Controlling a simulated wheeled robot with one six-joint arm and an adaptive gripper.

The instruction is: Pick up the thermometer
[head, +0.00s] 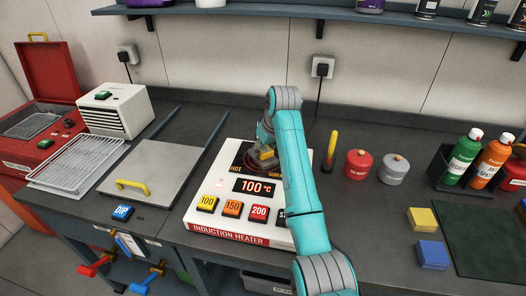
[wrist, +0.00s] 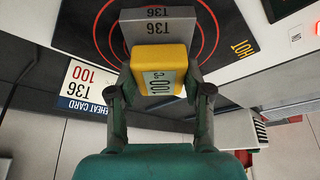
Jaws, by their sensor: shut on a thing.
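The thermometer is a yellow block (wrist: 165,58) with a pale display reading 100 °C. In the wrist view it sits between the fingers of my gripper (wrist: 158,82), which is shut on it. In the head view my gripper (head: 266,148) is over the hot surface of the induction heater (head: 200,219), and only a bit of yellow shows there, partly hidden by my arm. A grey block marked T36 (wrist: 142,27) is right beside the thermometer, over the red rings. I cannot tell whether the two touch. The heater's display (head: 257,187) reads 100 °C.
A yellow-and-dark stick (head: 332,143), a red canister (head: 358,164) and a grey canister (head: 393,168) stand right of the heater. A heat card (wrist: 86,85) reads T36 100. A lidded bench section (head: 150,165) and wire rack (head: 75,166) are left.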

